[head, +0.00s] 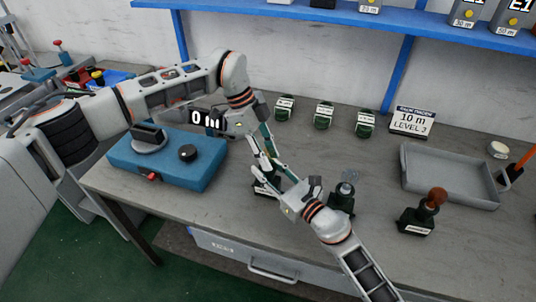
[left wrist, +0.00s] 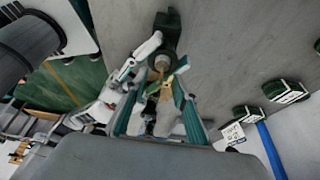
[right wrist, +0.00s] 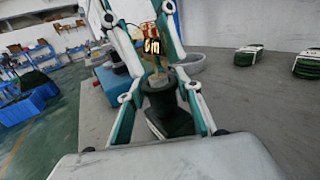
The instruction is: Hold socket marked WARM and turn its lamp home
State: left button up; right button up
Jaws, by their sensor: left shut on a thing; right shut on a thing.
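A dark socket (head: 264,189) with a white label stands on the bench below both grippers; I cannot read the label. My right gripper (head: 276,179) is shut on this socket, with a finger on each side of its body (right wrist: 166,108) in the right wrist view. My left gripper (head: 266,156) comes down from above and is shut on the lamp. The lamp (left wrist: 160,64) shows amber in the left wrist view, at the mouth of the socket (left wrist: 166,32). The fingers partly hide the lamp, and I cannot tell how deep it sits.
A socket with a clear lamp (head: 342,198) and one with a red-brown lamp (head: 416,221) stand to the right. A blue box (head: 195,178) is at the left. A grey tray (head: 450,180) lies at the right. Several green coils (head: 324,116) line the back.

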aim_at(268, 149)
pick_arm(q)
jog(key=m+g, duration=0.1)
jog(key=m, duration=0.1)
jog(key=m+y, duration=0.1)
jog(key=m, duration=0.2)
jog(key=shift+r+m+g, duration=0.1)
jog(key=shift+m+g, duration=0.2)
jog(key=shift+g, duration=0.1)
jog(key=shift+m+g+y, duration=0.5)
jog(key=shift+m+y, duration=0.2)
jog(key=shift+m, duration=1.4)
jog(key=shift+r, duration=0.15)
jog(key=o, duration=1.2)
jog(key=shift+c, duration=0.2)
notch_tip(268, 149, up, 10)
jog(key=shift+f, duration=0.1)
